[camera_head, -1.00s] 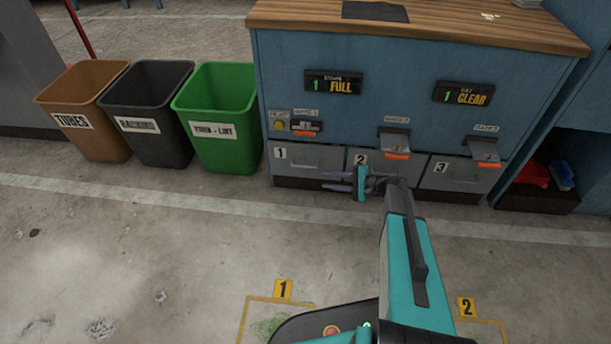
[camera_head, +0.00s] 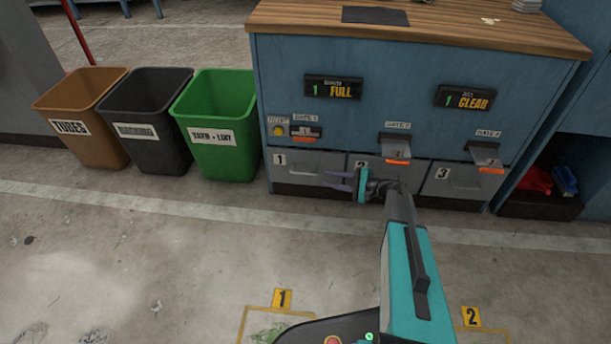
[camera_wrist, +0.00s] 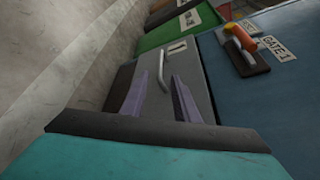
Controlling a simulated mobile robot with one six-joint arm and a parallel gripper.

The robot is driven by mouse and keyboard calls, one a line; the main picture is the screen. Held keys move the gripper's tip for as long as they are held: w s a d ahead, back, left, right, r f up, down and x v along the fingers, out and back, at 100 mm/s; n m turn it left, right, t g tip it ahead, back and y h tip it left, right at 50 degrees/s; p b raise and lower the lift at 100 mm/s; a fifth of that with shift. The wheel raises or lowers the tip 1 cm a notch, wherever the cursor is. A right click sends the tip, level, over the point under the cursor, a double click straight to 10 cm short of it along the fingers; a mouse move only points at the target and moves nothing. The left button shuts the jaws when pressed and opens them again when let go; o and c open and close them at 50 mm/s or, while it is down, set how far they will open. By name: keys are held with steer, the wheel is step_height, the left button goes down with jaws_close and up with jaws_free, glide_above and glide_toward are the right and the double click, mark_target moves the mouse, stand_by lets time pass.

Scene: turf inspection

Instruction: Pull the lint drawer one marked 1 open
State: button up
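The lint drawer marked 1 (camera_head: 290,162) is the grey front at the lower left of the blue cabinet, and it looks shut. Its bar handle shows in the wrist view (camera_wrist: 162,70), ahead of and between the fingers. My gripper (camera_head: 338,181) points left at the drawer's right part, its two purple fingers apart. In the wrist view my gripper (camera_wrist: 160,98) is open, with the drawer front (camera_wrist: 192,75) just beyond it. I cannot tell whether a finger touches the handle. The wrist covers part of the drawer marked 2 (camera_head: 388,168).
The drawer marked 3 (camera_head: 464,180) is to the right. Gate levers (camera_head: 396,150) sit above the drawers. Green (camera_head: 218,155), black (camera_head: 155,150) and brown (camera_head: 85,130) bins stand left of the cabinet.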

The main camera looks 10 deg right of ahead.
mark_target(308, 174)
steer(key=b+x, duration=0.3)
steer(key=x, duration=0.8)
steer(key=shift+w+a+f, duration=0.1)
steer(key=shift+w+a, duration=0.1)
steer(key=shift+a, duration=0.1)
jaws_close()
